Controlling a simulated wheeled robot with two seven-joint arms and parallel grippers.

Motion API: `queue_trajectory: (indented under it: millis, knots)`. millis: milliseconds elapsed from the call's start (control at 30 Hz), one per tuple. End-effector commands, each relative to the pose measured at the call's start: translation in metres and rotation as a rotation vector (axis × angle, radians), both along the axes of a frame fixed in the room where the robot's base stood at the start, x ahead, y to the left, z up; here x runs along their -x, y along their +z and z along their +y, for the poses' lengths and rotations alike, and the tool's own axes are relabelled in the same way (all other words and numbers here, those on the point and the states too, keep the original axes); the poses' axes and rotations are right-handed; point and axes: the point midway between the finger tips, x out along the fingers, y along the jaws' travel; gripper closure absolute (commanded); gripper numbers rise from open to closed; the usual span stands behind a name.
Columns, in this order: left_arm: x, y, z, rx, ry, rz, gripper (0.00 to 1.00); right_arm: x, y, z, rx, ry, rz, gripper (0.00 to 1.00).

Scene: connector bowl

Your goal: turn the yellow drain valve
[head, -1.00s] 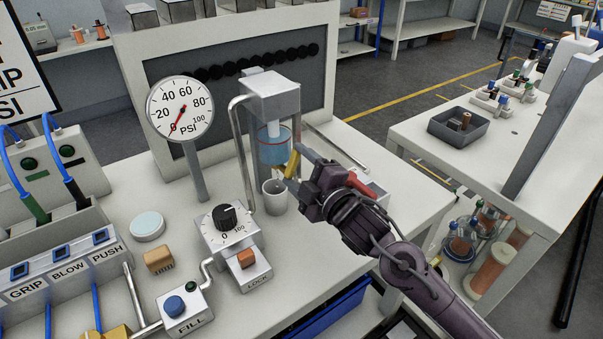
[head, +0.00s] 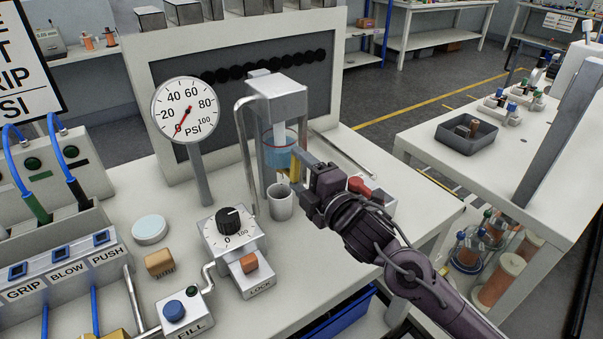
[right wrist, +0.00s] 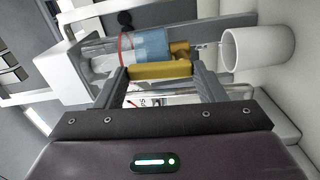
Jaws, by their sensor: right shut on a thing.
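The yellow drain valve handle (right wrist: 160,70) sits below a clear cylinder (head: 279,152) of blue liquid with a red ring line. My right gripper (head: 299,172) is shut on the handle, one finger at each end, as the right wrist view shows (right wrist: 160,78). In the head view the handle (head: 294,174) is partly hidden by the gripper and looks nearly upright. A small white cup (head: 279,203) stands under the valve outlet; it also shows in the right wrist view (right wrist: 258,48). A thin pale streak lies between outlet and cup. My left gripper is out of view.
A round PSI gauge (head: 185,110) on a post reads near 0. A dial box (head: 232,228), LOCK box (head: 252,272) and FILL box (head: 185,311) stand in front. A white disc (head: 149,229) and wooden block (head: 159,262) lie left. A grey tray (head: 466,136) is on another table.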

Motion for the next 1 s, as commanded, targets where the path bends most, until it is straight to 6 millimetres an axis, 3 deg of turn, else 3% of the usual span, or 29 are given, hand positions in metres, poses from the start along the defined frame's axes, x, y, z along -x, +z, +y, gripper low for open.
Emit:
queue_trajectory:
  millis: [67, 100, 267, 600, 1000]
  knots:
    - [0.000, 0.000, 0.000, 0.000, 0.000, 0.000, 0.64, 0.001, -0.002, 0.001, 0.002, 0.001, 0.003, 0.59]
    - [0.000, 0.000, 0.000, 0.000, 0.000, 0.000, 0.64, 0.001, -0.002, 0.001, 0.002, 0.001, 0.003, 0.34]
    - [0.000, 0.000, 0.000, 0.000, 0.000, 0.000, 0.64, 0.000, -0.001, 0.000, 0.001, 0.001, 0.003, 0.15]
    - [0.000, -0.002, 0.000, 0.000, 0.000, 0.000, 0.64, 0.004, -0.002, -0.003, 0.000, 0.000, 0.002, 0.15]
    - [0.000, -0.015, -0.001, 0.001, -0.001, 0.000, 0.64, 0.054, -0.004, -0.040, 0.002, -0.001, 0.004, 0.15]
